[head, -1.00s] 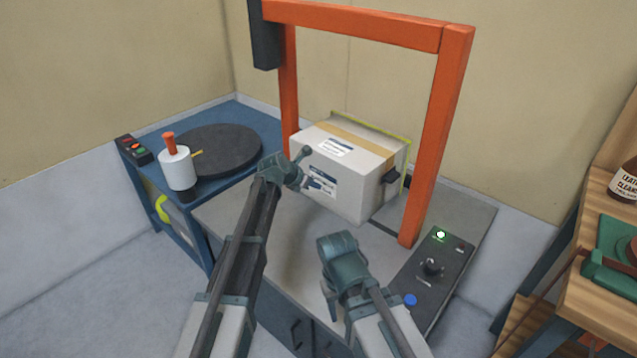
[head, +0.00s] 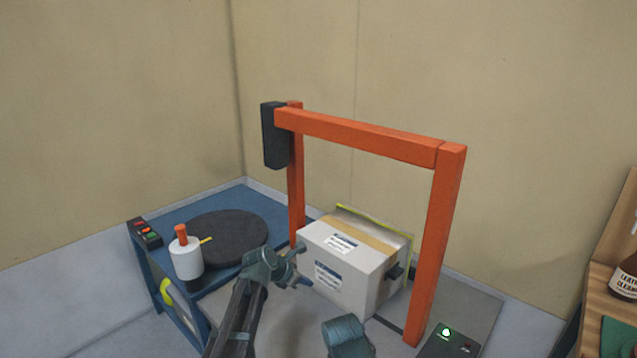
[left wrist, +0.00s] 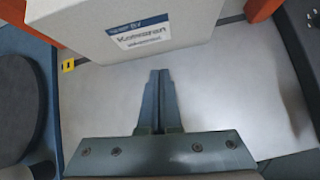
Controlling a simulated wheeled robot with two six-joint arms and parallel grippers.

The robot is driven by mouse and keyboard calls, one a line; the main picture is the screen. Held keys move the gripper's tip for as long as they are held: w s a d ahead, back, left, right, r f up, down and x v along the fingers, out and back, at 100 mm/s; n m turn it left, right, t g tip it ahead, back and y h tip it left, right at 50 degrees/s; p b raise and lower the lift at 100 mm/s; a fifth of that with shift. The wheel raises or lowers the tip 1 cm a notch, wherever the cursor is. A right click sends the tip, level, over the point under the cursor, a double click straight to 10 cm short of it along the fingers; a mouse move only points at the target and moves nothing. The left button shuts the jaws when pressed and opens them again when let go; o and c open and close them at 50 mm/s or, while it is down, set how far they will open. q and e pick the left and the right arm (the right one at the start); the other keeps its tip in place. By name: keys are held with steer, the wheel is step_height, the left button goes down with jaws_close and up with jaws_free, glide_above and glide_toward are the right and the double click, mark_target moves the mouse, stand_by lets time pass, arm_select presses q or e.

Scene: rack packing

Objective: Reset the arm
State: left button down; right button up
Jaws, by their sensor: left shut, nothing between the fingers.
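My left gripper (head: 296,272) is shut and empty, just in front of the left side of a white box. Its two fingers meet in the left wrist view (left wrist: 160,95), over the bare grey machine top, with the box above them in the picture. My right arm's end (head: 347,338) shows at the bottom edge of the head view; its fingers are hidden. The white box (head: 345,268) has a tan tape strip and labels, and stands under an orange arch; it also shows in the left wrist view (left wrist: 120,25).
The orange arch (head: 452,235) stands over the grey machine top (head: 395,338). A wooden shelf (head: 600,300) with a bottle (head: 627,280) is at right.

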arm_select(q)
steer(key=s+r+m+g+y+p, duration=0.2)
steer(key=s+m+p, duration=0.3)
steer(key=s+m, duration=0.9)
steer(key=s+r+m+g+y+p, duration=0.3)
steer(key=s+m+g+y+p, duration=0.1)
steer(key=s+m, duration=1.1)
steer(key=s+a+y+p, duration=0.1)
steer(key=s, duration=0.1)
steer(key=shift+s+r+m, duration=0.3)
steer(key=shift+s, duration=0.05)
